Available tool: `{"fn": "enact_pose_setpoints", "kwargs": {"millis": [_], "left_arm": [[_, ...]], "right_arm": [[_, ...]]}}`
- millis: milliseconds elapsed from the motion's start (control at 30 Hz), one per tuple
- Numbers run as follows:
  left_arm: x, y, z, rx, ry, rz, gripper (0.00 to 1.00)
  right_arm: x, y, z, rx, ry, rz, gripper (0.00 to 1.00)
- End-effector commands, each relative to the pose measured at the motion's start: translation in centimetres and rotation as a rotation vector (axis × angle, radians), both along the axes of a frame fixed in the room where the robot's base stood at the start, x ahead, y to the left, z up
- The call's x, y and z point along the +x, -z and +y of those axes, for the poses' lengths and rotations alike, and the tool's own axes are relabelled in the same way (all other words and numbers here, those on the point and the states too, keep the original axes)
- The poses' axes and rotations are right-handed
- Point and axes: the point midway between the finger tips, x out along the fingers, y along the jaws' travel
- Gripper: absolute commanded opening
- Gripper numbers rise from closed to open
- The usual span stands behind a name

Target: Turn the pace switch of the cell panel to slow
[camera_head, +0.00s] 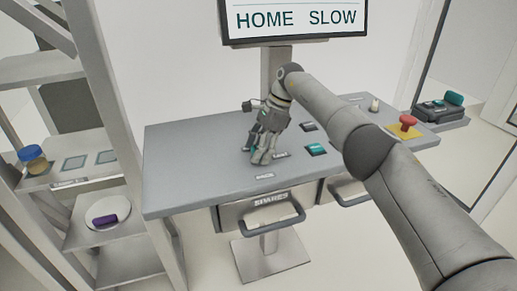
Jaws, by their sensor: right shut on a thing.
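The cell panel (190,170) is a grey sloped desk in the middle of the view. My right gripper (262,157) is at its left part, fingers pointing down and shut on a small control that they mostly hide. It appears to be the pace switch, whose turn position I cannot make out. A bit of teal shows between the fingers. A small label lies on the panel just in front of the fingers. The screen (295,19) above the panel reads "HOME SLOW". My left gripper is not in view.
A teal button (316,149) sits right of the gripper, and a red button (407,121) on a yellow plate is at the panel's right. Drawers with handles, one marked "SPARES" (270,201), are below. A shelf (85,182) with a blue-lidded jar (33,156) stands left.

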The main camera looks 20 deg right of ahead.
Motion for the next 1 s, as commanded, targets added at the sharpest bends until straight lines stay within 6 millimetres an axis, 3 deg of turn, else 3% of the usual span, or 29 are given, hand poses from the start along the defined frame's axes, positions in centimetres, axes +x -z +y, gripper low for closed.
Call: {"fn": "enact_pose_setpoints", "kwargs": {"millis": [833, 867, 1000], "left_arm": [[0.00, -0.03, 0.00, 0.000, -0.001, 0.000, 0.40], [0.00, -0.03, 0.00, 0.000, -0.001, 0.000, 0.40], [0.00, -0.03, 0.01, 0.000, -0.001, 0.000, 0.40]], "right_arm": [[0.12, -0.17, -0.03, -0.002, -0.063, -0.005, 0.31], [0.12, -0.17, -0.03, -0.002, -0.063, -0.005, 0.59], [0.10, -0.13, -0.02, -0.002, -0.062, -0.004, 0.77]]}}
